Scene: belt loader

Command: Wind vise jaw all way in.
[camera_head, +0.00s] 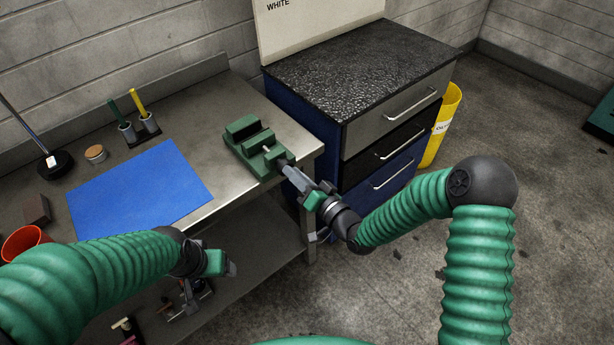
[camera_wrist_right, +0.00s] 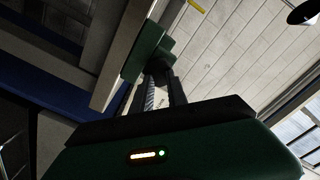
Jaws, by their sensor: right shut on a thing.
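The green vise (camera_head: 243,146) sits at the right end of the metal workbench, with a gap between its jaws. Its front end faces my right arm. My right gripper (camera_head: 287,170) is at that front end, shut on the vise handle, which the fingers mostly hide. In the right wrist view, part of the green vise (camera_wrist_right: 146,50) shows ahead, with a ridged metal rod and dark bars below it. My left gripper (camera_head: 229,267) hangs in front of the bench edge, away from the vise. Its fingers are too unclear to judge.
A blue mat (camera_head: 140,190) lies on the bench left of the vise. Green and yellow handled tools (camera_head: 140,115) stand behind it. A red cup (camera_head: 22,243) is at the left. A drawer cabinet (camera_head: 365,110) stands close right of the bench, with a yellow bin (camera_head: 440,130) beyond.

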